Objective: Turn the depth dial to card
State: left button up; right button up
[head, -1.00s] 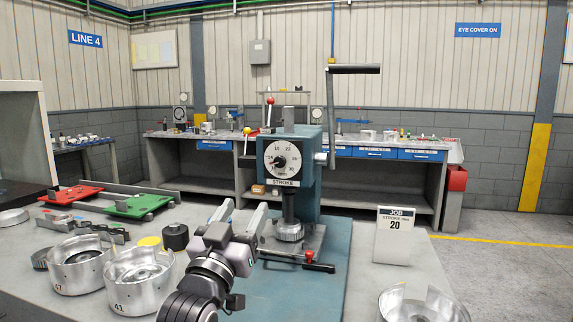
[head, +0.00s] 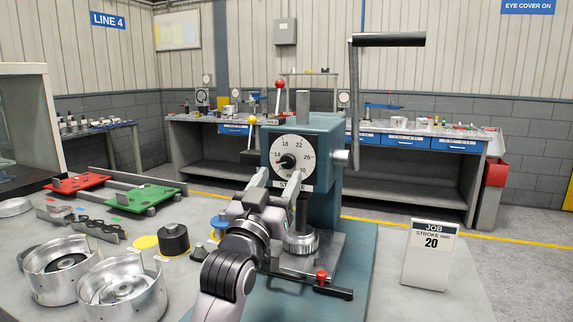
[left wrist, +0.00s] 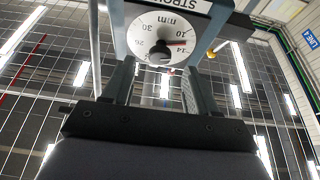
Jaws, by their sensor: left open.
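The depth dial (head: 304,145) is a round white face marked STROKE mm on the blue-green press (head: 325,195). Its dark centre knob (head: 287,162) has a red mark pointing left, near 14. The dial also shows upside down at the top of the left wrist view (left wrist: 185,25), with the red mark near 14. The job card (head: 430,254) reads STROKE mm 20. My left gripper (head: 277,180) is open and empty, just below and in front of the knob. In the left wrist view its two fingers (left wrist: 160,72) stand apart below the knob. My right gripper is out of view.
The press has a long crank handle (head: 390,40) at upper right and a red-knobbed lever (head: 321,275) at its base. Metal housings (head: 125,288), a black cylinder (head: 173,240) and a green plate (head: 140,197) lie to the left. The bench around the card is clear.

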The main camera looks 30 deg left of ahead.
aim_at(287, 164)
pick_arm(q)
jog(key=shift+p+x, duration=0.3)
jog(key=shift+x, duration=1.95)
jog(key=shift+f, duration=0.1)
jog(key=c, duration=1)
